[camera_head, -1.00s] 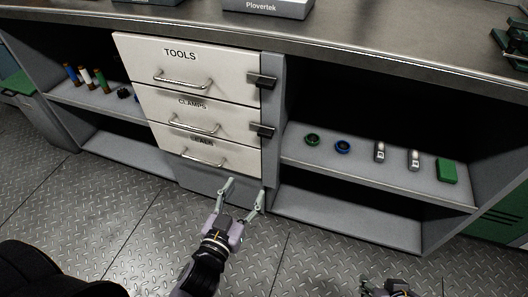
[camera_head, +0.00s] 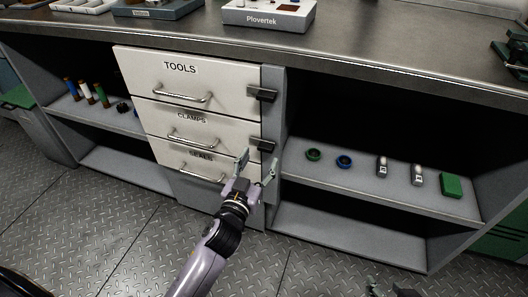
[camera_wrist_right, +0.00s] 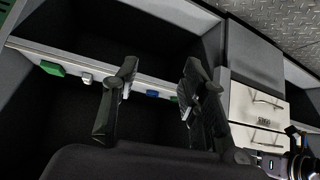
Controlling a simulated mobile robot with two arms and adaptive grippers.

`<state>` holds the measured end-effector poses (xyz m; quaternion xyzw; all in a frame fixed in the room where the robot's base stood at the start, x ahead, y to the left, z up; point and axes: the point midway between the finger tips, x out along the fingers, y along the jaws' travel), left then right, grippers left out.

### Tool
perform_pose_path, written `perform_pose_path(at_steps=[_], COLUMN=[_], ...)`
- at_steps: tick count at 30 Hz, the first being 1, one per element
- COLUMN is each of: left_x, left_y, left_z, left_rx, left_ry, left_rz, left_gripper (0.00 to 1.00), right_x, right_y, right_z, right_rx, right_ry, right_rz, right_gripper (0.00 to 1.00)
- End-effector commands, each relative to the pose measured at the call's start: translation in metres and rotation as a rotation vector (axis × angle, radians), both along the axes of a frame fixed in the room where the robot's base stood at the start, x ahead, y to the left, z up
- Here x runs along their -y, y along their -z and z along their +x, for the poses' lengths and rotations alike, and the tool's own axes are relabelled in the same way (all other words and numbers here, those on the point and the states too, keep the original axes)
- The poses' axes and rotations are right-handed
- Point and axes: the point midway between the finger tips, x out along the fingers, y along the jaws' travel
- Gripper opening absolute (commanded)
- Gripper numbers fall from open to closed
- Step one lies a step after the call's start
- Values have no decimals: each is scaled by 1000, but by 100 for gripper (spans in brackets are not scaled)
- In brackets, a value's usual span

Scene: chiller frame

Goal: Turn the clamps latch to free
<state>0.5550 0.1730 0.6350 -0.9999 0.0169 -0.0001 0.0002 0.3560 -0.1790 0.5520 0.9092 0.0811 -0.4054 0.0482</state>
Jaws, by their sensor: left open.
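The clamps latch (camera_head: 262,145) is a dark block on the grey post at the right edge of the white CLAMPS drawer (camera_head: 185,128). It sticks out roughly level. My left gripper (camera_head: 257,164) is open and empty just below this latch, one finger on each side of it in the picture. Whether a finger touches it I cannot tell. My right gripper (camera_wrist_right: 155,85) is open with nothing between its fingers in the right wrist view. Only a bit of it shows at the bottom edge of the head view.
A similar tools latch (camera_head: 262,94) sits above, beside the TOOLS drawer (camera_head: 185,80). The seals drawer (camera_head: 200,172) is below. The right shelf (camera_head: 330,175) bears rings, small metal items and a green block (camera_head: 451,185). Floor in front is clear.

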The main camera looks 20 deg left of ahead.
Motion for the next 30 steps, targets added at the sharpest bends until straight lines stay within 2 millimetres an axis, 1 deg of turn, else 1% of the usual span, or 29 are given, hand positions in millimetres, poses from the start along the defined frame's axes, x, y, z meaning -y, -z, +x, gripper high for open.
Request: perform_pose_path(at_steps=[1,3,6,9,13,20,23,30], left_x=[1,1,2,2,2,2,2,2], left_y=[0,-1,0,0,0,0,0,0], left_z=[10,21,33,40,45,45,45,45], left_rx=[3,3,1,1,0,-1,-1,-1], left_ry=[1,1,1,1,1,0,0,1], left_rz=[2,1,1,0,0,-1,-1,-1], left_gripper=[57,57,57,57,57,57,51,35], right_x=[-1,-3,-5,-7,-7,-8,-8,-7], right_y=[-1,-4,-9,-12,-14,-15,-15,-15], right_z=[4,8,15,19,21,21,21,21], right_rx=[20,47,83,107,121,124,124,123], right_ry=[-1,-4,-7,-8,-8,-8,-8,-8], right_rz=[5,10,18,24,26,27,27,27], right_gripper=[40,40,40,40,40,40,40,40])
